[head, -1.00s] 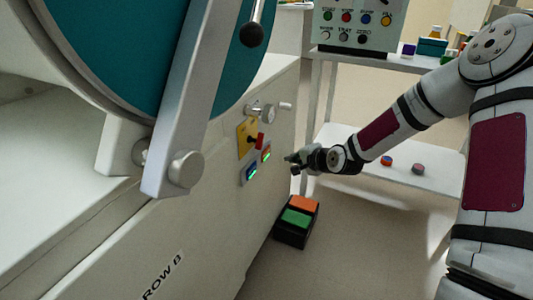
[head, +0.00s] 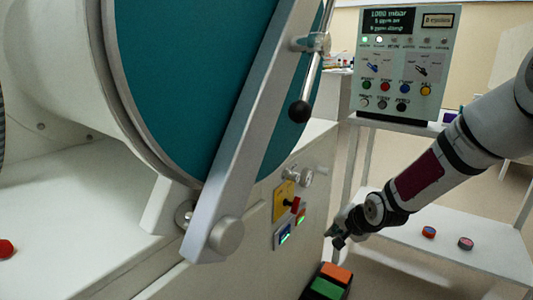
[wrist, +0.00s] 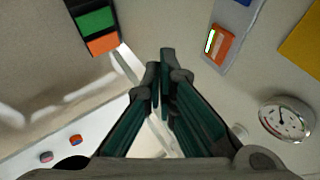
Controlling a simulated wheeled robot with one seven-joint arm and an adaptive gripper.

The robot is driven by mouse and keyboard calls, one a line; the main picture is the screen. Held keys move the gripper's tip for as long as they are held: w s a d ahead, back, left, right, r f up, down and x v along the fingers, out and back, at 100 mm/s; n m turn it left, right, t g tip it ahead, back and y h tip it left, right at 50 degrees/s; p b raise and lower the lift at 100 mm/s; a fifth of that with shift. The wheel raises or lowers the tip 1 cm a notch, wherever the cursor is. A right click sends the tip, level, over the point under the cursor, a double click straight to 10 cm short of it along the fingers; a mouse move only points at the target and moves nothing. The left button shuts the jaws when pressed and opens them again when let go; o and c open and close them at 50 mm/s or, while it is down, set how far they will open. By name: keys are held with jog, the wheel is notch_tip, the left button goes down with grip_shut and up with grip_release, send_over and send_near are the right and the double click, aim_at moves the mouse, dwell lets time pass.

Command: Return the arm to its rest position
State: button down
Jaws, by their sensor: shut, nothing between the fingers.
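My gripper (head: 337,236) is in front of the white cabinet side, to the right of the rocker switches and above the pedal box. In the wrist view my gripper (wrist: 160,72) has its dark green fingers together, with nothing between them. My arm comes in from the right edge of the head view. The gripper looks apart from the cabinet face.
A yellow panel with a red handle (head: 284,202) and a gauge (wrist: 287,119) are on the cabinet face. The pedal box (head: 328,283) has orange and green pads. A control box (head: 407,66) stands behind. Two small round pieces lie on the lower white shelf (head: 480,240).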

jog(key=s+d+r+n+g+h, duration=0.1)
jog(key=s+r+n+g+h, duration=0.1)
jog(key=s+r, duration=0.4)
jog(key=s+r+n+g+h, duration=0.1)
jog(key=s+r+n, duration=0.15)
jog(key=s, duration=0.55)
jog(key=s+a+r+n+g, duration=0.1)
jog(key=s+r, duration=0.2)
jog(key=s, duration=0.8)
jog(key=s+a+r+n+g, duration=0.1)
jog(key=s+r+n+g, duration=0.15)
jog(key=s, duration=0.75)
jog(key=s+a+r+g, duration=0.1)
jog(key=s+r, duration=0.3)
jog(key=s, duration=0.7)
notch_tip(320, 180, up, 33)
jog(key=t+p, duration=0.4)
jog(key=p, duration=2.7)
jog(key=shift+w+d+n+y+p, duration=0.15)
jog(key=shift+d+n+y+p, duration=0.15)
jog(key=shift+d+n+p, duration=0.1)
